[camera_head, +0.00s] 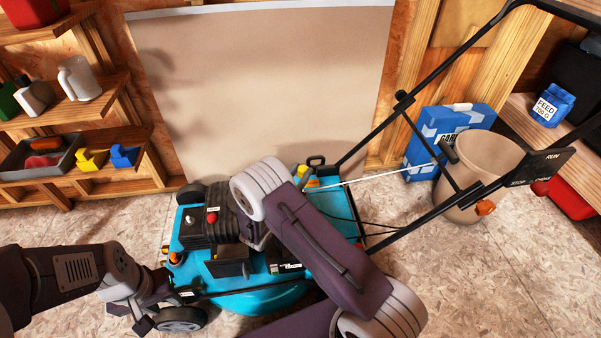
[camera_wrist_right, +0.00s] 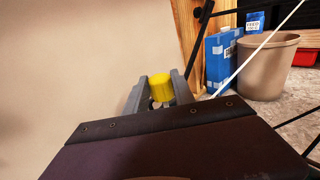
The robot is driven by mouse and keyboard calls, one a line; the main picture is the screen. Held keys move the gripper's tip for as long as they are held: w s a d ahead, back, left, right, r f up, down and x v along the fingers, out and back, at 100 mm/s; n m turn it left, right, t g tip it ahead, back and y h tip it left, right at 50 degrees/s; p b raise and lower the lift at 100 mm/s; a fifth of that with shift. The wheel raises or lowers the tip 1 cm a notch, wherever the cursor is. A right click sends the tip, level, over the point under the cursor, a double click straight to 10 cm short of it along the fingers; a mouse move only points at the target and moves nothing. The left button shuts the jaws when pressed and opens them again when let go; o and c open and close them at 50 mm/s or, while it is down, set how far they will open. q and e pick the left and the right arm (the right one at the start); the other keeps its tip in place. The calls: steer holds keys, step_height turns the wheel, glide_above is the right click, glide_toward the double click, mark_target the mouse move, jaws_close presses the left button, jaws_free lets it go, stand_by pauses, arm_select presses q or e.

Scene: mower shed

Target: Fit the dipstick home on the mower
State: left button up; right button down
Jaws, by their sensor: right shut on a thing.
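The teal mower (camera_head: 262,302) stands on the floor in the head view, with its black engine (camera_head: 207,228) on top. My right gripper (camera_wrist_right: 161,92) is shut on the yellow cap of the dipstick (camera_wrist_right: 161,86), its grey fingers on either side. In the head view the yellow cap (camera_head: 302,171) shows just beyond my right arm, over the rear of the mower. The dipstick's shaft is hidden, and I cannot see its seat on the engine. My left gripper (camera_head: 131,318) is low at the mower's front left, beside a wheel, its fingers apart and empty.
The black handle (camera_head: 430,65) rises to the right, with a thin white line running towards it. A blue box (camera_head: 425,150) and a beige bin (camera_head: 478,175) stand behind it. Shelves (camera_head: 85,110) with bottles and trays are at left.

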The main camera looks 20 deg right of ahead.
steer(key=shift+f+b, duration=2.05)
steer(key=shift+f, duration=0.9)
steer(key=shift+r, duration=0.2)
steer(key=shift+r+p, duration=3.7)
steer(key=shift+r, duration=0.15)
steer(key=shift+p, duration=0.4)
